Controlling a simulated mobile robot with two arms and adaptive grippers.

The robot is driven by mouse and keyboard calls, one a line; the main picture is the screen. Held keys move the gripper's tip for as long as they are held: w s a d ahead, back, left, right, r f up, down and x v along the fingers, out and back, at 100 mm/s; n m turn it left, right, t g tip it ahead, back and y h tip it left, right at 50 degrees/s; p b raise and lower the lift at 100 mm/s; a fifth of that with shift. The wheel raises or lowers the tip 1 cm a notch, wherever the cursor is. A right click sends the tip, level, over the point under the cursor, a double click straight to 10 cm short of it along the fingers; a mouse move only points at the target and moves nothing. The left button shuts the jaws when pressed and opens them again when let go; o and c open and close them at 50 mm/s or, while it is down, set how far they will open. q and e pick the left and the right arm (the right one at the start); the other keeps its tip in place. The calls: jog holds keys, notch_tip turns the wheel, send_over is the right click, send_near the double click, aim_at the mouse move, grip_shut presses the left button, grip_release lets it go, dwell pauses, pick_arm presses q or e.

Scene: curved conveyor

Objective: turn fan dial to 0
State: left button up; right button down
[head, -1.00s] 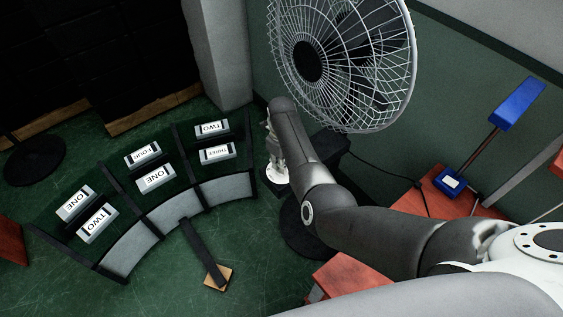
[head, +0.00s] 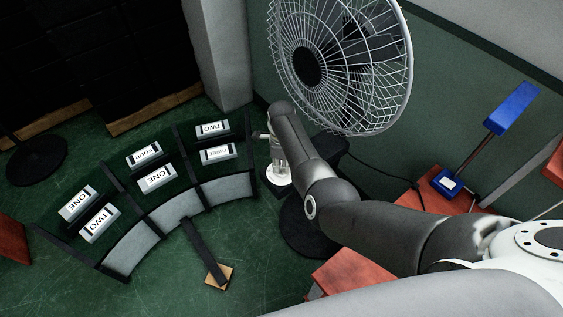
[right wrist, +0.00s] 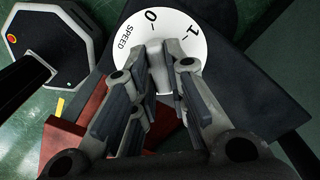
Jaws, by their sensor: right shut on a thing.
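The fan (head: 340,65) stands against the green wall in the head view. Its white dial (head: 279,174) shows below it, under my right gripper (head: 275,150). In the right wrist view the round dial face (right wrist: 135,28) carries the marks 0, 1 and SPEED. My right gripper (right wrist: 158,62) is shut on the dial's knob (right wrist: 155,55), one finger on each side. The knob's visible end lies close to the 0 mark, with 1 to its right. My fingers hide much of the knob and lower dial. My left gripper is not in view.
A curved conveyor (head: 130,247) with several labelled boxes lies at left. A red table (head: 352,277) with a blue device (head: 447,183) is at right. A dark cable runs beside the fan. In the wrist view a dark box with a red button (right wrist: 50,35) is at upper left.

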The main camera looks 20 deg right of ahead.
jog(key=n+p, duration=0.1)
jog(key=n, duration=0.3)
jog(key=shift+r+n, duration=0.1)
jog(key=shift+n, duration=0.2)
jog(key=n+p, duration=0.1)
jog(key=n, duration=0.3)
jog(key=shift+n, duration=0.3)
jog(key=n, duration=0.4)
jog(key=shift+n, duration=0.3)
jog(key=shift+n+p, duration=0.45)
jog(key=shift+n, duration=1.65)
jog(key=c, duration=1.4)
grip_release()
jog(key=shift+c, duration=0.2)
